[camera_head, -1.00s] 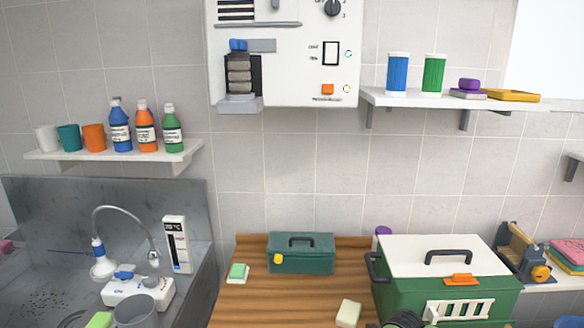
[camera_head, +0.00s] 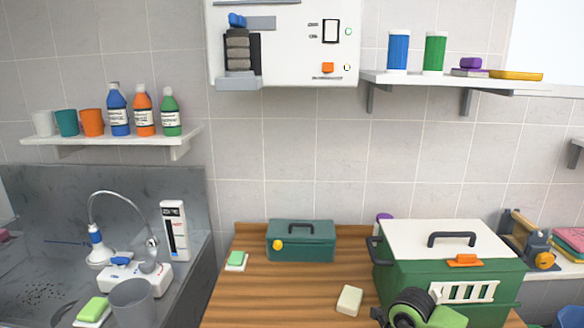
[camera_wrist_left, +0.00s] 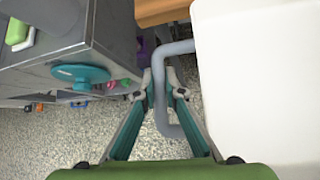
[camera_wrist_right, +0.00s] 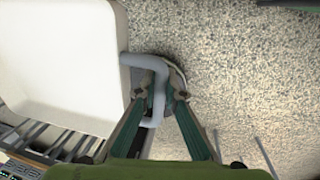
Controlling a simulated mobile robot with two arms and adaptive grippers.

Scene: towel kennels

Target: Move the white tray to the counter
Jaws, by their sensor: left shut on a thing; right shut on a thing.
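The white tray (camera_wrist_left: 270,80) fills the right side of the left wrist view; it also shows at the left of the right wrist view (camera_wrist_right: 65,60). It has a grey looped handle at each end. My left gripper (camera_wrist_left: 162,92) is shut on one grey handle (camera_wrist_left: 163,55). My right gripper (camera_wrist_right: 158,95) is shut on the other handle (camera_wrist_right: 150,62). The tray hangs above the speckled floor and looks empty. In the head view the tray and both gripper tips are out of sight. The wooden counter (camera_head: 300,300) lies ahead, between the sink and the green kennel.
On the counter are a teal toolbox (camera_head: 301,241), a green-and-white sponge (camera_head: 236,261), a cream block (camera_head: 350,300) and a green kennel (camera_head: 400,290) with a white top. The counter's front middle-left is bare. A grey sink unit (camera_head: 185,290) adjoins on the left.

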